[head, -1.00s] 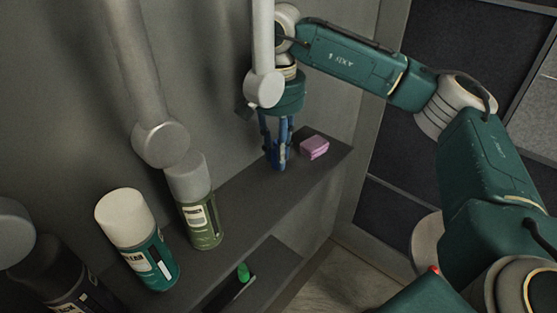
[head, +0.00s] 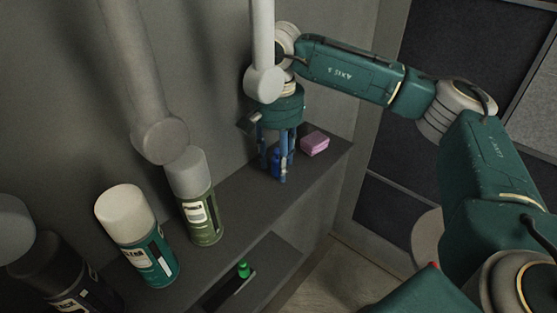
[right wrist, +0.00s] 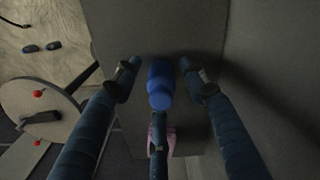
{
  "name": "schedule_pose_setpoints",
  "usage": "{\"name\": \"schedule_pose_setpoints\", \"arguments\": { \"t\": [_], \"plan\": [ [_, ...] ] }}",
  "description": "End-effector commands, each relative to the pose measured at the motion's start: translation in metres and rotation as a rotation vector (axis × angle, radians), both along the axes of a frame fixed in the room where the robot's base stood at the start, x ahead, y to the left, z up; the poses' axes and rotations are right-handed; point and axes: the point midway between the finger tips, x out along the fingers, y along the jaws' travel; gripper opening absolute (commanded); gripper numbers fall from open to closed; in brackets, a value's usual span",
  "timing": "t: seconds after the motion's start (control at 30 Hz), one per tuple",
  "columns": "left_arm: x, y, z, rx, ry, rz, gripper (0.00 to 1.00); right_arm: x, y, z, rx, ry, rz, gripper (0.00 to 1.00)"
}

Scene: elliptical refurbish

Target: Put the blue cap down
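The blue cap (head: 276,160) is on the dark shelf (head: 238,193), between the fingers of my right gripper (head: 278,172). In the right wrist view the cap (right wrist: 160,84) sits in the middle, with gaps to the two side fingers of the gripper (right wrist: 159,82). The third finger is just below the cap in the picture; whether it touches cannot be told. The right gripper is open around the cap, its fingers pointing down near the shelf surface. The fingers partly hide the cap in the head view. My left gripper is not in view.
A pink block (head: 315,143) lies just right of the gripper. A green can (head: 200,215), a teal can (head: 148,258) and a dark can (head: 62,282) stand to the left. A small green object (head: 243,269) is on a lower shelf. A grey wall rises behind.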

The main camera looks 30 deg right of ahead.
Motion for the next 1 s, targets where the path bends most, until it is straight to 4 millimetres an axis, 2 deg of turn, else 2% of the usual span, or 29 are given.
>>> {"name": "schedule_pose_setpoints", "arguments": {
  "t": [0.17,0.3,0.33,0.63,0.8,1.0],
  "plan": [
    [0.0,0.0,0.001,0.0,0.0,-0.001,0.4,0.0,0.0,0.001,0.0,0.0,0.0,0.42],
    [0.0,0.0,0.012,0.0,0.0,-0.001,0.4,0.0,0.0,0.014,-0.001,-0.001,0.0,0.42],
    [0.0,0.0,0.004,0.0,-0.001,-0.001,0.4,0.001,0.0,0.014,0.001,-0.004,0.0,0.42],
    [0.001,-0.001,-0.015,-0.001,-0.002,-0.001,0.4,0.001,0.001,0.077,0.001,-0.004,0.001,0.42],
    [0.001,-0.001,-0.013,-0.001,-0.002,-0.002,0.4,0.001,0.0,0.112,-0.001,-0.004,-0.001,0.42],
    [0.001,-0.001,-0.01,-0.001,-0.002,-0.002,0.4,0.0,0.0,0.127,-0.001,-0.001,0.0,0.42]
  ]
}}
